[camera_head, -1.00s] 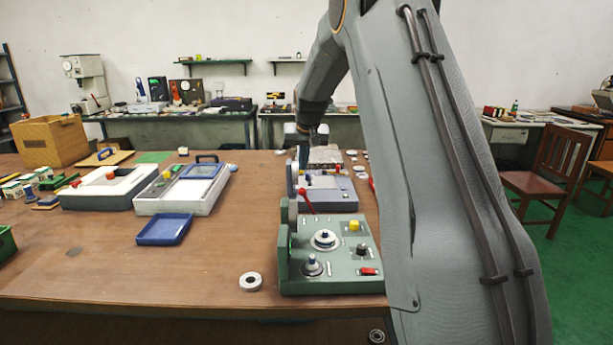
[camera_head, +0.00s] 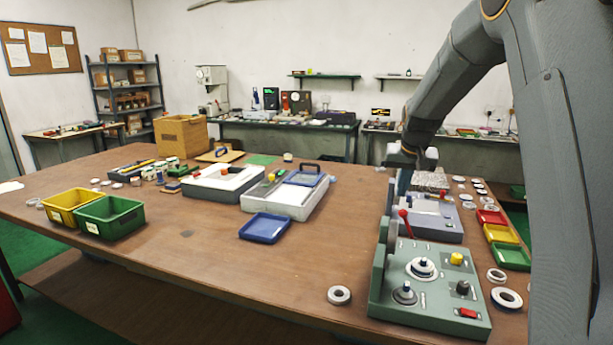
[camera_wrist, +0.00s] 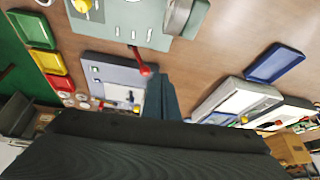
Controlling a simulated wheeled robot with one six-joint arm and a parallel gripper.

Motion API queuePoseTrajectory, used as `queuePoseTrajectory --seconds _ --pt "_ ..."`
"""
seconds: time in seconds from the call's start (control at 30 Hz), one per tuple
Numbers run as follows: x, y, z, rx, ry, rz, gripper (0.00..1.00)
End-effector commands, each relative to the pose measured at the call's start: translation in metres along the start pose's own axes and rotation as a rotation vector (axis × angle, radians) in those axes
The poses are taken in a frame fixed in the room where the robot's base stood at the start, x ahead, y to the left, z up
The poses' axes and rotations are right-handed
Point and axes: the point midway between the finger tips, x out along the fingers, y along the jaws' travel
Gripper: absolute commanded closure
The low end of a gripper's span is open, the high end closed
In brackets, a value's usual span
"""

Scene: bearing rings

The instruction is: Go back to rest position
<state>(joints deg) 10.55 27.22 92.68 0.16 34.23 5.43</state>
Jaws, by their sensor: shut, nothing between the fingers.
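My gripper (camera_head: 402,188) hangs pointing down at the back left of the grey-purple device (camera_head: 440,220), at the far side of the green fixture. In the wrist view its dark fingers (camera_wrist: 162,90) are closed together with nothing between them. They appear beside the red-knobbed lever (camera_wrist: 144,70). Whether they touch the device cannot be told. My arm reaches in from the right of the head view and hides part of the table's right side.
The green fixture (camera_head: 430,285) stands at the front right, a ring (camera_head: 339,295) to its left. A blue tray (camera_head: 264,228), white testers (camera_head: 290,195), and yellow (camera_head: 72,205) and green (camera_head: 110,217) bins stand further left. The front middle of the table (camera_head: 220,275) is bare.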

Motion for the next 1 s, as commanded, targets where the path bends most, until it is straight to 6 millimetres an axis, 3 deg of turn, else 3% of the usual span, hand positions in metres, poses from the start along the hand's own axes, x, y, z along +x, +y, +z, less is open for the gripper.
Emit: queuePoseTrajectory --seconds 0.23,0.4,0.5,0.6,0.73,1.0 --pt "-0.025 -0.032 0.144 -0.111 -0.091 -0.023 1.00" --pt "-0.041 -0.038 0.248 -0.182 -0.149 -0.036 1.00" --pt "-0.049 -0.037 0.298 -0.217 -0.177 -0.042 1.00" --pt "-0.056 -0.034 0.339 -0.244 -0.200 -0.046 1.00" --pt "-0.062 -0.030 0.377 -0.268 -0.220 -0.049 1.00" --pt "-0.061 -0.021 0.416 -0.279 -0.363 -0.032 1.00"
